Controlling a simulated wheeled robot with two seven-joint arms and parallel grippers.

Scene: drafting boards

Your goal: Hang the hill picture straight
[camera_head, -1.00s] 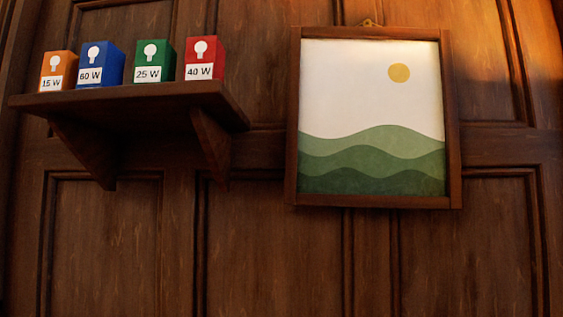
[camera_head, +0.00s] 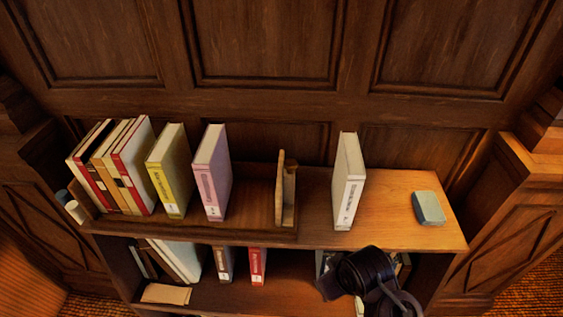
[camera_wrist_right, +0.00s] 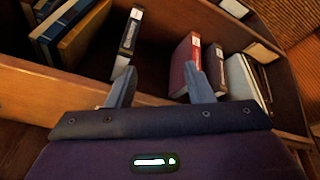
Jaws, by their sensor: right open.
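The hill picture is in neither of the current views. My right gripper (camera_wrist_right: 160,86) is open, with its two fingers apart and nothing between them. In the head view my right gripper or wrist (camera_head: 370,275) shows dark at the lower right, in front of the lower shelf of a bookcase. In the wrist view the fingers point toward shelved books. My left gripper is not in view.
The bookcase top (camera_head: 390,210) holds several books, a bookend (camera_head: 287,190), a lone white book (camera_head: 349,180) and a blue-grey block (camera_head: 428,208). More books, including a red one (camera_head: 257,265), stand below. Panelled wall (camera_head: 265,40) rises behind.

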